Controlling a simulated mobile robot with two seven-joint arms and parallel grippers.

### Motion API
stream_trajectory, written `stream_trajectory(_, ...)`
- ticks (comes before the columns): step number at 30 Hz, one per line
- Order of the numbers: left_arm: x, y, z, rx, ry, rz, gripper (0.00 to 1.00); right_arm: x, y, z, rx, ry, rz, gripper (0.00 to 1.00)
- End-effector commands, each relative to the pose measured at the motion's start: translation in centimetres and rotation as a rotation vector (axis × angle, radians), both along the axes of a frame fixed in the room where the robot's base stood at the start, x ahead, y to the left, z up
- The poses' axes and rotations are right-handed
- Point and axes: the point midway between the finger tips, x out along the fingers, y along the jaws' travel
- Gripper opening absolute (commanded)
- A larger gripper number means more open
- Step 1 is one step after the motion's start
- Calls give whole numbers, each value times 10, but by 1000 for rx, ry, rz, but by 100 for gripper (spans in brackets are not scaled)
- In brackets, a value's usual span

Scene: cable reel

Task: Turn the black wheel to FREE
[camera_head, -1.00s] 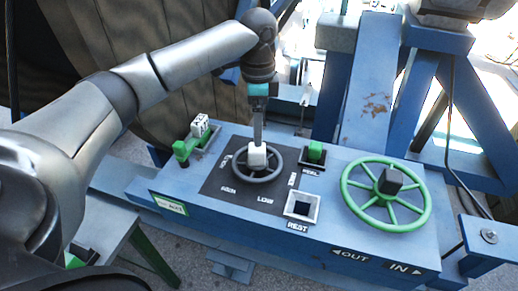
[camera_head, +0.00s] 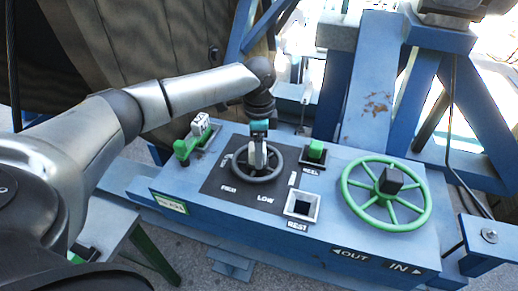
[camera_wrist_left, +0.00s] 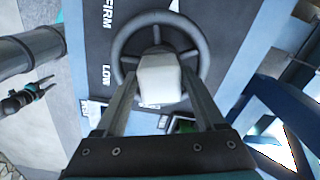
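The black wheel (camera_head: 277,171) lies flat on a dark plate (camera_head: 215,190) of the blue console, with a white block at its hub. It also shows in the wrist view (camera_wrist_left: 204,50), with the white block (camera_wrist_left: 160,80) at its centre. My left gripper (camera_head: 259,160) points down over the hub. In the wrist view its two fingers stand on either side of the white block, with what looks like a narrow gap on each side. The labels FIRM and LOW are readable; I cannot read FREE.
A green spoked handwheel (camera_head: 427,205) is to the right on the console (camera_head: 300,242). A green lever (camera_head: 183,149) is to the left. A green knob (camera_head: 315,150) and a square REST socket (camera_head: 303,206) are close to the black wheel's right.

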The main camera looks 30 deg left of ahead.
Motion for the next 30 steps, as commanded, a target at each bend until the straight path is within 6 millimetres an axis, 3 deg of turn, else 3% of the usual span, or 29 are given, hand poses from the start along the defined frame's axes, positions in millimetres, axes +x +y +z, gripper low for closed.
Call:
stream_trajectory(2, 0, 0, 0, 0, 0, 0, 61, -1, 0, 0, 0, 1, 0, 50)
stream_trajectory(18, 0, 0, 1, 0, 0, 0, 1, -3, 0, 0, 0, 6, -2, 50)
stream_trajectory(30, 0, 0, 1, -1, -1, 0, 0, -4, 0, 0, 0, 6, -2, 50)
